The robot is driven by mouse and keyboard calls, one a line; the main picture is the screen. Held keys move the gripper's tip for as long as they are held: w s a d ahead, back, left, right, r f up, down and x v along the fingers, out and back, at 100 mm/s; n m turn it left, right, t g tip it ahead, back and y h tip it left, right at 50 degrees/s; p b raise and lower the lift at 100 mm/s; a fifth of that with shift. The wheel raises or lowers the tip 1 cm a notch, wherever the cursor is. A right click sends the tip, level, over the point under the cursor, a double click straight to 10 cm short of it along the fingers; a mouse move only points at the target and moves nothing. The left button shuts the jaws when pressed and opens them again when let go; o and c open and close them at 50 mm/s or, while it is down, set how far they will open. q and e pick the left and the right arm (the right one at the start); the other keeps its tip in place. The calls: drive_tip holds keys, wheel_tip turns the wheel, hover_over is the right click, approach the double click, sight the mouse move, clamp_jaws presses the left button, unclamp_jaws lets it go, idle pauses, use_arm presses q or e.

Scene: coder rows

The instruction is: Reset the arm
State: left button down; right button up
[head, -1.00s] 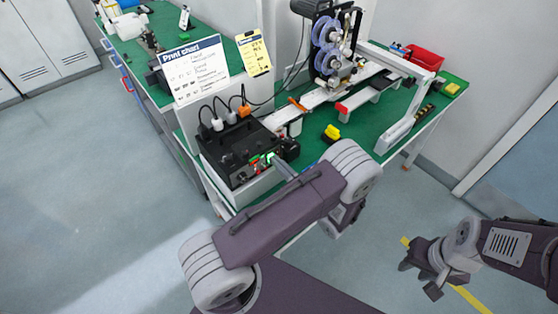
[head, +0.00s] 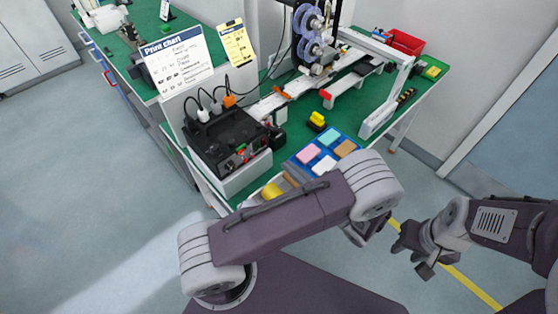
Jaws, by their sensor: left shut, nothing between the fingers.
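My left arm bends across the lower middle of the head view. My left gripper (head: 372,227) shows only partly below the rounded wrist joint, off the table's front edge; it is shut and holds nothing that I can see. My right gripper (head: 412,257) is at the lower right, over the floor, with its dark fingers spread and empty. The black control box (head: 228,142), with small coloured buttons on its front, stands on the green table (head: 292,128). Neither gripper touches it.
A blue tray (head: 298,165) with coloured blocks lies near the table's front edge, partly behind my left arm. A yellow-and-black item (head: 317,120) lies behind it. The coder machine with purple reels (head: 312,45) and a red bin (head: 407,42) stand further back. Floor is free at left.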

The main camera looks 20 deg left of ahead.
use_arm(q)
drive_tip(key=shift+r+v, duration=0.25)
drive_tip(key=shift+v, duration=0.8)
